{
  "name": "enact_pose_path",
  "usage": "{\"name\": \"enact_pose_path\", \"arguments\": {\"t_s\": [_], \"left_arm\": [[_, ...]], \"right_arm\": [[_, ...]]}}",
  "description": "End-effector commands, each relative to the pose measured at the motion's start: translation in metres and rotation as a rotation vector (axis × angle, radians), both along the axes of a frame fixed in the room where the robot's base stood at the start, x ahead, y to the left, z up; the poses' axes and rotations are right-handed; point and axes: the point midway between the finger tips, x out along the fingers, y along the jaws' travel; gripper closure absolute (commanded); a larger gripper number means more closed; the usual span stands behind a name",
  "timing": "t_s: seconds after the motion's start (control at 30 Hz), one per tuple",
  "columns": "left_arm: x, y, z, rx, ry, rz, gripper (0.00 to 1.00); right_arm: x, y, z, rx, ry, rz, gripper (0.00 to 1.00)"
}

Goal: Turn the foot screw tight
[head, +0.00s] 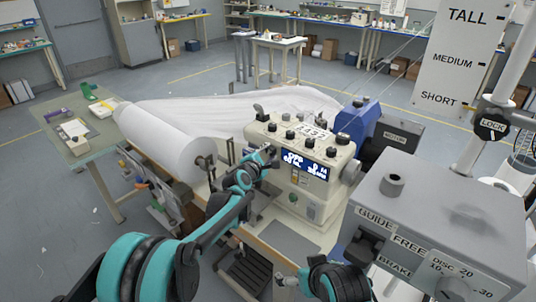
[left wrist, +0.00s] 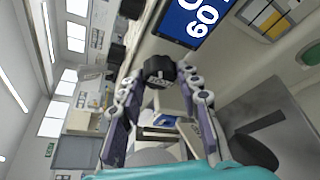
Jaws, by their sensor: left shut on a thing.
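The foot screw is a small black knob with a pale label, seen in the left wrist view (left wrist: 160,71) at the face of the cream sewing machine (head: 318,190). My left gripper (head: 270,160) reaches the machine's left end, beside the blue display. In the left wrist view my left gripper (left wrist: 160,80) has its two fingers on either side of the knob, shut on it. In the head view the knob is mostly hidden by the fingers. Part of my right gripper (head: 287,280) shows at the bottom, away from the machine; its fingers are too unclear to read.
A white fabric roll (head: 165,138) lies left of the machine. A grey box (head: 440,215) with GUIDE, FREE and BRAKE labels stands close at right, below a TALL/MEDIUM/SHORT board (head: 455,65). A blue motor (head: 360,120) sits behind the machine. Open floor lies at left.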

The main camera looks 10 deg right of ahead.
Motion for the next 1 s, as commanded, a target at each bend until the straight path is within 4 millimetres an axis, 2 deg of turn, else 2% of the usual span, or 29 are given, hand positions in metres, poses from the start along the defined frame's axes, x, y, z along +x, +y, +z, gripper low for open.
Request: {"name": "enact_pose_path", "arguments": {"t_s": [0.37,0.4,0.47,0.5,0.83,1.0], "left_arm": [[0.000,0.000,0.000,0.005,-0.004,-0.001,0.95],[0.000,0.000,0.000,0.004,-0.003,-0.001,0.64],[0.000,0.000,0.000,0.004,-0.003,-0.001,0.48],[0.000,0.000,0.000,0.004,-0.003,-0.001,0.45],[-0.002,0.002,0.001,0.003,-0.004,0.000,0.45],[-0.021,0.015,0.007,0.004,-0.004,0.001,0.45]], "right_arm": [[0.000,0.000,0.000,0.000,0.000,0.000,0.00],[0.000,0.000,0.000,0.000,0.000,0.000,0.00],[0.000,0.000,0.000,0.000,0.000,0.000,0.00],[0.000,0.000,0.000,0.000,0.000,0.000,0.00],[0.000,0.000,0.000,0.000,0.000,0.000,0.00],[0.000,0.000,0.000,0.000,0.000,0.000,0.00]]}}
